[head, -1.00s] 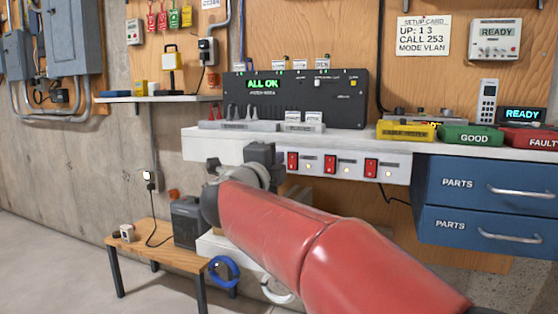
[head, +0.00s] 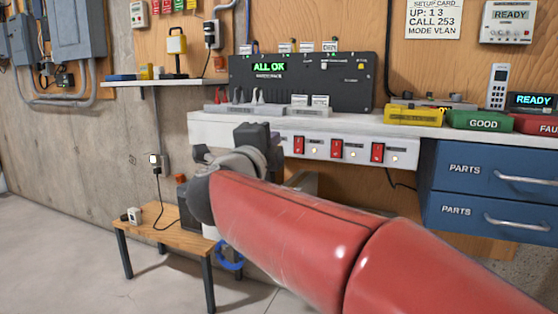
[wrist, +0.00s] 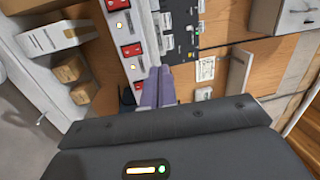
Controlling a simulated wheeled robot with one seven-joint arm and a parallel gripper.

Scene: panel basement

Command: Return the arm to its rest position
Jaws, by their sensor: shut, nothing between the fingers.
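My red arm (head: 290,235) reaches from the lower right across the head view toward the workbench. The dark end of my gripper (head: 257,143) shows in front of the bench's white front strip, and its fingertips are hard to make out there. In the wrist view my gripper (wrist: 158,72) has its two purple-grey fingers together, with nothing held. Its fingers point toward the panel and bench front, which appear turned sideways in that view.
The white strip has several red switches (head: 336,149). Blue drawers (head: 488,185) are at the right. A black panel (head: 300,85) reads ALL OK. A low wooden table (head: 165,232) and blue coil (head: 229,258) stand below left. Cardboard boxes (wrist: 70,68) show in the wrist view. Floor at left is clear.

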